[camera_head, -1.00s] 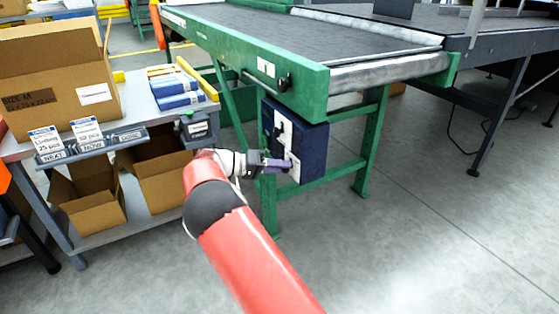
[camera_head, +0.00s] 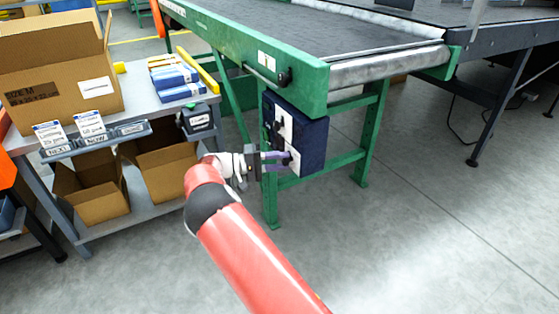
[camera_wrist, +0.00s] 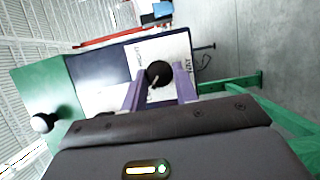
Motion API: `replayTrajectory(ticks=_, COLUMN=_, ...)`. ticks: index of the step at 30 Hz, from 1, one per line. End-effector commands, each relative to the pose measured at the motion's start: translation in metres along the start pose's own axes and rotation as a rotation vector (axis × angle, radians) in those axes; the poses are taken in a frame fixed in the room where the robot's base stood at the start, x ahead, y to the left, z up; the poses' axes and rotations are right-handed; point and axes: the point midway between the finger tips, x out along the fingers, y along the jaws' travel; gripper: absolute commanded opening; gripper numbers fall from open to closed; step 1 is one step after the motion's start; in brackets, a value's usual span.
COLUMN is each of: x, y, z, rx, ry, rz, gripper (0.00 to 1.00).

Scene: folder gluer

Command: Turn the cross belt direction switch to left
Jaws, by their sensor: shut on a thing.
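A dark blue control box (camera_head: 313,134) hangs below the green conveyor frame. Its near face bears white label plates with black knobs. In the wrist view, a round black switch knob (camera_wrist: 158,74) with a pale pointer line sits on a white plate (camera_wrist: 142,52); the print on it is too small to read surely. My gripper (camera_head: 284,158) is at the lower plate of the box. Its purple fingers (camera_wrist: 160,88) are on both sides of the black knob and shut on it. The fingers partly cover the lower plate in the head view.
A green conveyor (camera_head: 310,84) with a steel roller stands above the box, its green legs (camera_head: 369,140) beside and below. A grey bench (camera_head: 150,109) with a cardboard box (camera_head: 62,72) and blue packs is at left. Grey floor (camera_head: 430,230) is open at right.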

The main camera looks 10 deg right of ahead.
Motion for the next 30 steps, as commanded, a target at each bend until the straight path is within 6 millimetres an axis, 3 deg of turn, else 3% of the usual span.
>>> replayTrajectory(ticks=11, x=-0.001, y=0.000, z=-0.001, rx=-0.003, ry=0.006, rz=0.001, gripper=0.06)
replayTrajectory(ticks=12, x=-0.001, y=0.000, z=-0.001, rx=-0.003, ry=0.006, rz=0.001, gripper=0.30)
replayTrajectory(ticks=17, x=-0.001, y=0.000, z=-0.001, rx=-0.003, ry=0.004, rz=0.001, gripper=0.49)
replayTrajectory(ticks=25, x=-0.001, y=0.000, z=0.000, rx=-0.003, ry=0.002, rz=0.001, gripper=0.49)
replayTrajectory(ticks=30, x=-0.019, y=-0.001, z=-0.001, rx=-0.002, ry=0.005, rz=0.001, gripper=0.49)
